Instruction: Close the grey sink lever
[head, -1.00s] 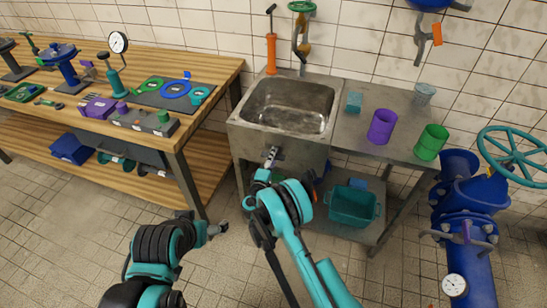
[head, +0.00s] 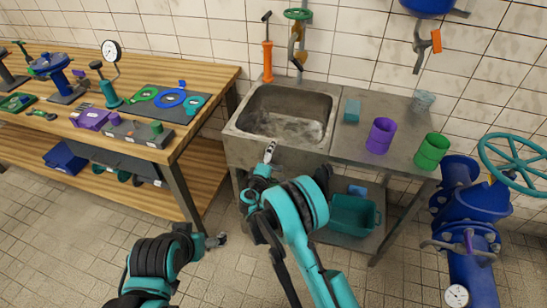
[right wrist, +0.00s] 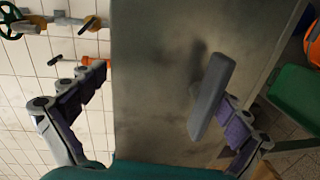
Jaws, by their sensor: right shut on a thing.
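The grey sink lever (right wrist: 212,97) shows in the right wrist view as a tilted flat grey bar in front of the metal sink's front face (right wrist: 150,60). It lies against the right-hand finger in that picture. My right gripper (head: 269,152) is at the front of the sink (head: 240,145), close to its rim, and is shut on the lever. In the head view the lever cannot be told apart from the gripper. My left gripper (head: 217,241) hangs low over the floor, away from the sink; its jaws are too small to read.
A wooden workbench (head: 215,85) with tools stands left of the sink. A purple cup (head: 381,136) and a green cup (head: 431,151) stand on the counter at right. A teal bin (head: 352,215) is below. Blue pipework (head: 470,205) stands at far right.

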